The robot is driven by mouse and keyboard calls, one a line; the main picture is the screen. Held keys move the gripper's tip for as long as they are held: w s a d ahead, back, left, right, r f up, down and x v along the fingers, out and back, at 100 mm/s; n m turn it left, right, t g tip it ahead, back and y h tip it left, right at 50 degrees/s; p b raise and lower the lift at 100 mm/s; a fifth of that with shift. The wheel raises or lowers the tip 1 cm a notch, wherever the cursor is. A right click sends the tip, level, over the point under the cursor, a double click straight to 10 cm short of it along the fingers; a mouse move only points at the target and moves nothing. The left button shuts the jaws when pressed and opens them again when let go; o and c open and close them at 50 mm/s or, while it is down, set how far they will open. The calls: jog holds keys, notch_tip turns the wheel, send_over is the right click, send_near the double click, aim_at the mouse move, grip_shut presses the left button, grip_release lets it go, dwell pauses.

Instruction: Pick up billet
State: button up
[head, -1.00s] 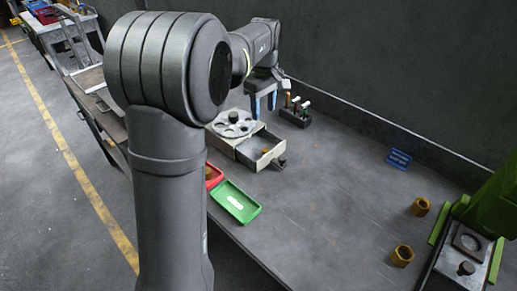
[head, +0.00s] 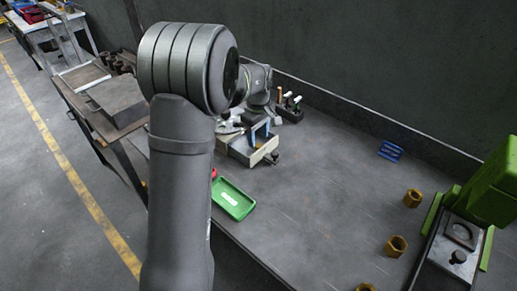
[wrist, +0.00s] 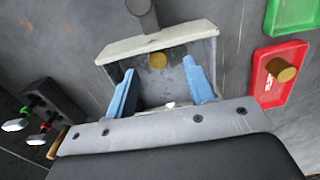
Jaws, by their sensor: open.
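A brown-orange round billet (wrist: 157,61) lies inside the open drawer (wrist: 160,41), close to its front wall, in the wrist view. In the head view my gripper hides it. My gripper (wrist: 160,86) is open, with its two blue fingers reaching over the drawer, one near each side wall. The billet shows beyond the fingertips, roughly midway between them, and nothing is held. In the head view my gripper (head: 260,132) is above the drawer (head: 265,153). A second brown cylinder (wrist: 283,70) stands in the red tray (wrist: 270,104) to the right.
A green tray (head: 233,199) lies near the bench edge. A dark holder (wrist: 40,113) with several tools stands left in the wrist view. Several brass hex pieces (head: 396,246) and a green press (head: 485,190) are at the right.

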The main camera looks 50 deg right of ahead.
aim_at(258, 145)
notch_tip(258, 145, down, 5)
jog(key=shift+w+d+r, duration=0.1)
jog(key=shift+d+r, duration=0.05)
grip_shut()
